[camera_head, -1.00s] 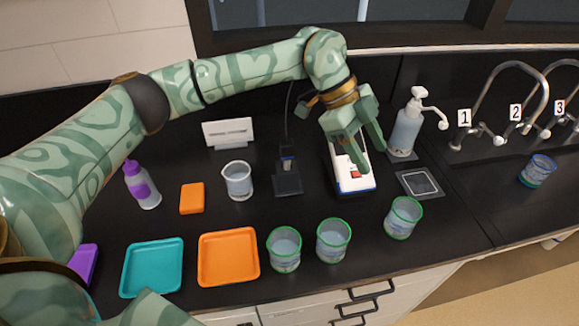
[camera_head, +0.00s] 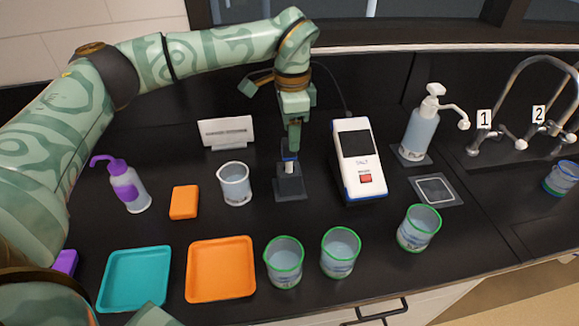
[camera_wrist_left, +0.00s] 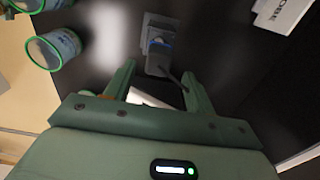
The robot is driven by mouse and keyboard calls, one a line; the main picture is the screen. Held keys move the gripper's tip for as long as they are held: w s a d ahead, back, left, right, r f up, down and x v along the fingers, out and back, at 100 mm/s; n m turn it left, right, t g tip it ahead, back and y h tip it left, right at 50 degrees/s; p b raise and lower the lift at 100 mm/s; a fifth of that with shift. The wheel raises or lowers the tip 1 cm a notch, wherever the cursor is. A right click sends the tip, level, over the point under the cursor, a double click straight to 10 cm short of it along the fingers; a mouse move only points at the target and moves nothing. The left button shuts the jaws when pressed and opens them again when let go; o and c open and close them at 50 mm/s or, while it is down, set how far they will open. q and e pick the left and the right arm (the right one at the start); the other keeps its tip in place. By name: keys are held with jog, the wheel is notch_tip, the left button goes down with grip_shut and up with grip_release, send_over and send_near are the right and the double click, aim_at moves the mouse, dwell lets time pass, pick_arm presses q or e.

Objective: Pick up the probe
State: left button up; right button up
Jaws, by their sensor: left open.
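The probe (camera_head: 291,167) stands in a small dark holder (camera_head: 289,188) on the black counter, and its upper part is partly hidden behind my gripper. In the left wrist view the probe (camera_wrist_left: 159,45) shows grey and blue, with a dark cable running from it. My left gripper (camera_head: 293,138) points down at the probe from just above. Its fingers (camera_wrist_left: 158,72) are apart in the wrist view, with the probe ahead of the gap and nothing held. Whether a finger touches the probe is unclear. My right gripper is not in view.
A white meter (camera_head: 372,185) stands to the right of the holder, a beaker (camera_head: 234,190) to the left, and a white sign (camera_head: 226,131) behind. Green-rimmed cups (camera_head: 284,268) and an orange tray (camera_head: 221,285) are in front. A soap dispenser (camera_head: 420,130) is farther right.

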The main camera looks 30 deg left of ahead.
aim_at(289, 166)
pick_arm(q)
jog(key=f, duration=0.3)
jog(key=f+b, duration=0.1)
jog(key=f, duration=0.1)
jog(key=shift+s+a+f, duration=0.15)
jog(key=shift+s, duration=0.15)
jog(key=c, duration=1)
